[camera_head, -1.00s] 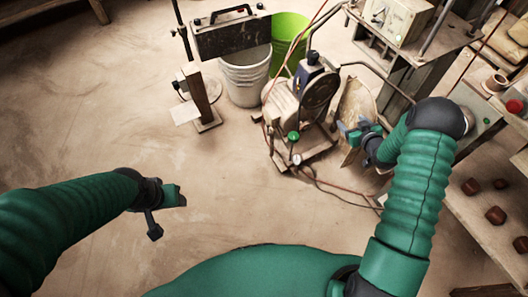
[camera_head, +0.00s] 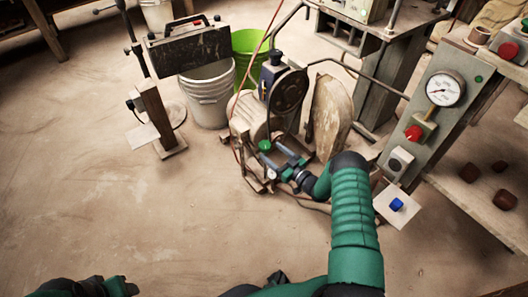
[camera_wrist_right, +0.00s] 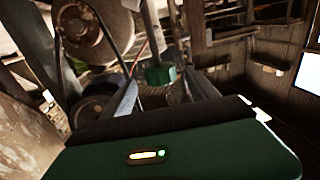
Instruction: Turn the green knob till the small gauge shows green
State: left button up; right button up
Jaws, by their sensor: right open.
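The green knob (camera_head: 264,146) stands on the compressor (camera_head: 248,118), in front of its motor. My right gripper (camera_head: 273,153) is open, its fingers pointing at the knob from the right front. In the right wrist view the green knob (camera_wrist_right: 160,76) appears between the two spread fingers, near their tips. I cannot tell whether either finger touches it. The small gauge does not show clearly now; my right gripper seems to cover it. My left gripper (camera_head: 120,287) is low at the bottom left, partly cut off, away from the compressor.
A white bucket (camera_head: 207,92) and a green bucket (camera_head: 248,52) stand behind the compressor. The floor at left is clear.

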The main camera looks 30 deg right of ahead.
jog(key=w+b, duration=0.1)
jog(key=w, duration=0.1)
jog(key=w+a, duration=0.1)
jog(key=w, duration=0.1)
jog(key=shift+w+f+b, duration=0.15)
jog(key=shift+w+b, duration=0.15)
jog(key=shift+b, duration=0.1)
jog(key=shift+w, duration=0.25)
pick_arm(q)
jog(key=x, duration=0.2)
jog(key=shift+s+f, duration=0.2)
jog(key=shift+f, duration=0.25)
pick_arm(e)
jog(key=shift+r, duration=0.2)
